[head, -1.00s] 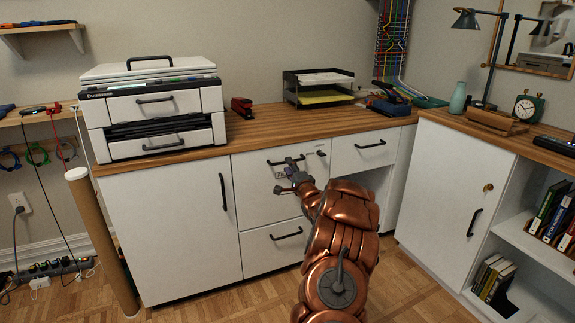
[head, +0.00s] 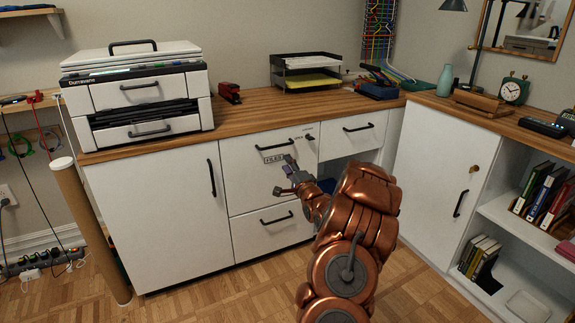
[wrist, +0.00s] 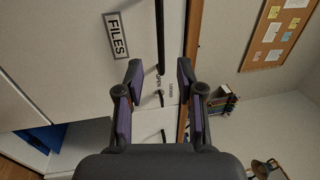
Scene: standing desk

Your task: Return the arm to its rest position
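My copper-coloured arm reaches up from the bottom of the head view. My gripper (head: 290,177) is in front of the white cabinet's middle column, just below the FILES label (head: 274,159) and the black bar handle (head: 288,143) of the upper drawer (head: 240,165). In the wrist view my gripper (wrist: 158,78) has its two purple-padded fingers spread apart, with nothing held between them. The FILES label (wrist: 116,36) and the handle (wrist: 160,30) lie beyond the fingertips, apart from them as far as I can tell. The upper drawer looks shut.
The lower drawer handle (head: 277,218) is below my gripper. The wooden desktop (head: 255,110) carries a printer (head: 140,95), a red stapler (head: 229,93) and a paper tray (head: 306,72). A white cabinet (head: 430,165) with open shelves stands at right. The floor (head: 215,290) in front is clear.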

